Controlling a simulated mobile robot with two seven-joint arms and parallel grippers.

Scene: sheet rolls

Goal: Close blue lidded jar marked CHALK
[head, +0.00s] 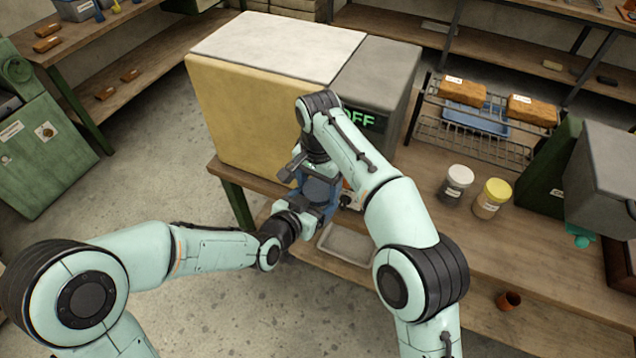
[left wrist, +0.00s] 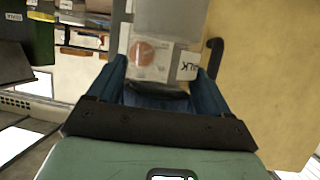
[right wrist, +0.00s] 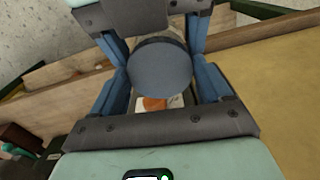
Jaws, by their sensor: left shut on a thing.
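The jar (left wrist: 165,30) shows in the left wrist view, with a white label ending in "ALK" and a second label with an orange-red round mark. My left gripper (head: 298,212) is shut on the jar and holds it in the air at the front of the bench. The blue round lid (right wrist: 160,68) faces the right wrist camera, at the jar's end. My right gripper (head: 308,178) is above the jar. Its fingers stand apart on either side of the lid. I cannot tell whether the lid is fully seated.
A big cream box (head: 235,110) with a grey "OFF" panel stands behind the grippers. A grey tray (head: 348,243) lies below them. A white-lidded jar (head: 456,185), a yellow-lidded jar (head: 491,198) and a wire rack (head: 470,135) stand to the right. The bench's front right is mostly clear.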

